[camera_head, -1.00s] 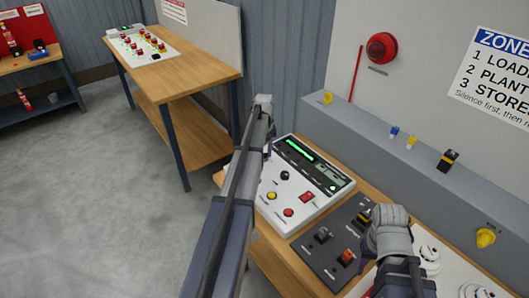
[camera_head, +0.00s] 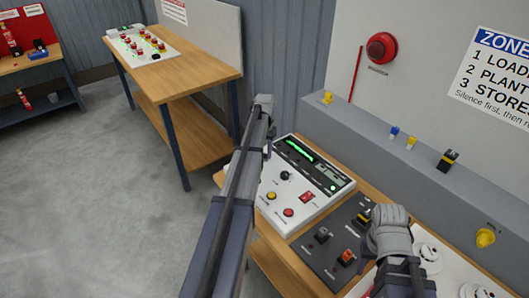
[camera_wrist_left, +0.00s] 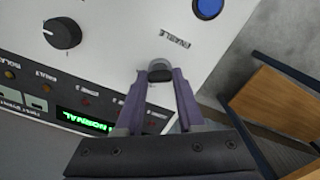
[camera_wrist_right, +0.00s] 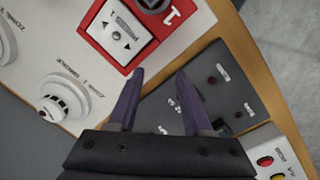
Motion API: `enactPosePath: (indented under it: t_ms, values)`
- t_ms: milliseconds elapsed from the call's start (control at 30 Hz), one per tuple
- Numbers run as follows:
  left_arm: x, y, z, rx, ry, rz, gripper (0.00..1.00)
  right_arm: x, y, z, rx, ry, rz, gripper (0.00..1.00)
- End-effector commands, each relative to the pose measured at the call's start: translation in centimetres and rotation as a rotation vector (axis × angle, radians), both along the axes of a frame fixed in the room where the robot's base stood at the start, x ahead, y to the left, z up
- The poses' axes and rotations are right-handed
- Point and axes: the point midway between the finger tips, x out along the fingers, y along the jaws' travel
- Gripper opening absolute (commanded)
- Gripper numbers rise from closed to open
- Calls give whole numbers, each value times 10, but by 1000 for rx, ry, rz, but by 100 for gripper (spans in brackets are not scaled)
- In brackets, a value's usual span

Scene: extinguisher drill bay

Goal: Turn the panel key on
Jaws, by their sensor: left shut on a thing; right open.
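The white control panel (camera_head: 262,205) with a green-lit display lies on the wooden bench. My left gripper (camera_wrist_left: 160,82) is shut on a small rounded grey-and-black key (camera_wrist_left: 160,66) on the panel face, beside a small printed label. The key's exact angle is hard to tell, as the fingers cover much of it. In the head view my left arm hides the key. The display (camera_wrist_left: 85,122) reads NORMAL in green. My right gripper (camera_wrist_right: 157,85) is open and empty above the dark switch plate (camera_wrist_right: 225,80).
The panel also has a black knob (camera_wrist_left: 62,33) and a blue button (camera_wrist_left: 208,8). A red call point (camera_wrist_right: 122,28) and white detectors (camera_wrist_right: 62,98) sit near my right gripper. A grey ledge (camera_head: 385,140) runs behind. Another bench (camera_head: 190,75) stands back left; floor between is clear.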

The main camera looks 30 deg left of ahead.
Motion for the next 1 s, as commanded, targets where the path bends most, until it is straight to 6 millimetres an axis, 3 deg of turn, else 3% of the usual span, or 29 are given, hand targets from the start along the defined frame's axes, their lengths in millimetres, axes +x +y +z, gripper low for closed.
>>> enactPosePath:
  t_ms: [467, 500, 733, 1000]
  values:
    - [0, 0, 0, 0, 0, -13, 0, 0, 0, 0, 0, 0, 0, 50]
    - [0, 0, 0, 0, 0, -13, 41, 0, 0, 0, 0, 0, 0, 50]
    - [0, 0, 0, 0, 0, -12, 67, 0, 0, 0, 0, 0, 0, 50]
    - [0, 0, 0, 0, 0, -12, 68, 0, 0, 0, 0, 0, 0, 50]
